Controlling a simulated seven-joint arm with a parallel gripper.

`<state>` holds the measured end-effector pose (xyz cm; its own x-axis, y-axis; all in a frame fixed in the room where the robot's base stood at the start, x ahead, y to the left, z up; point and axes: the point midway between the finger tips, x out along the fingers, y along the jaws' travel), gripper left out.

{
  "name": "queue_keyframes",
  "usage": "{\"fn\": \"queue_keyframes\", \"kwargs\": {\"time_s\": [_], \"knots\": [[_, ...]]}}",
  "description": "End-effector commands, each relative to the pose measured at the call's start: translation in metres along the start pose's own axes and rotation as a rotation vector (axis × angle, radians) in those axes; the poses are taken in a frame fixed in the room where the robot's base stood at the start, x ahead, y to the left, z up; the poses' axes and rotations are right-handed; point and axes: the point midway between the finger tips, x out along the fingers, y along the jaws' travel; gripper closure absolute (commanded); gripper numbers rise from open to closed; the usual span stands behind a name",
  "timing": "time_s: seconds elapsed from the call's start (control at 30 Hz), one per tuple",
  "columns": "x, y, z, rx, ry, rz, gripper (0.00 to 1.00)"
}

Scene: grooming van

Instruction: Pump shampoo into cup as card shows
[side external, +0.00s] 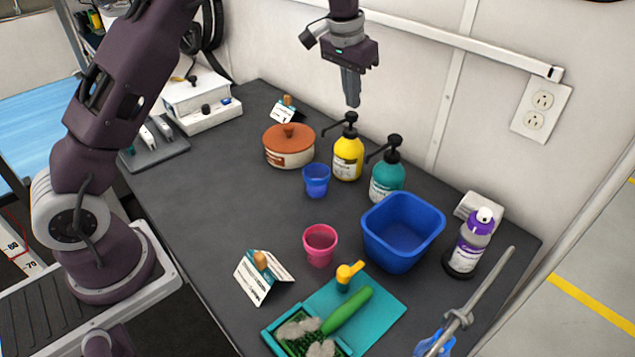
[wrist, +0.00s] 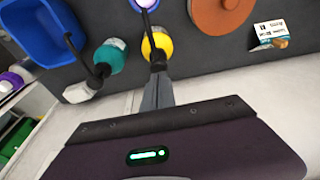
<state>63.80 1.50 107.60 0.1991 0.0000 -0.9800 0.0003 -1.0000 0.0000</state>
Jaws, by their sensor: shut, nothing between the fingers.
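My gripper (side external: 352,102) is shut and empty, pointing down above the yellow pump bottle (side external: 348,158). In the side view its tips appear just above the black pump head; in the wrist view my gripper (wrist: 158,76) overlaps that pump, and I cannot tell if they touch. A teal pump bottle (side external: 387,184) stands right of the yellow one. A blue cup (side external: 316,182) stands in front of the yellow bottle, and a pink cup (side external: 320,246) stands nearer. One folded card (side external: 257,285) stands at the front left, another (side external: 284,112) at the back. Their print is too small to read.
A blue basin (side external: 392,246) stands right of the pink cup. Behind the cups is a pot with a terracotta lid (side external: 289,138). A purple-topped bottle (side external: 473,240) stands at right. A green brush (side external: 346,312) lies at the front. The table's left-middle is clear.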

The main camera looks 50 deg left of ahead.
Motion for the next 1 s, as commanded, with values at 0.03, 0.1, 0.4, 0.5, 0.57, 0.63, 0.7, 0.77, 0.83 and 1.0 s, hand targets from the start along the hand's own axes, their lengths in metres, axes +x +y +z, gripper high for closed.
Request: {"fn": "queue_keyframes", "kwargs": {"time_s": [0.03,0.1,0.4,0.5,0.57,0.63,0.7,0.77,0.83,1.0], "knots": [[0.002,0.000,0.000,0.000,-0.001,0.000,1.00],[0.004,0.000,0.001,-0.001,0.000,0.000,1.00],[0.015,0.000,0.003,0.000,-0.001,0.000,1.00],[0.018,0.000,0.004,0.000,-0.002,0.001,1.00],[0.020,0.000,0.005,0.000,-0.002,0.000,1.00],[0.023,0.000,0.005,0.000,-0.002,0.000,1.00],[0.025,0.000,0.006,0.000,-0.003,0.000,1.00],[0.028,0.000,0.006,0.000,-0.003,0.000,1.00],[0.028,0.000,0.006,0.000,-0.003,0.000,1.00],[0.028,0.000,0.006,0.000,-0.003,0.000,1.00]]}}
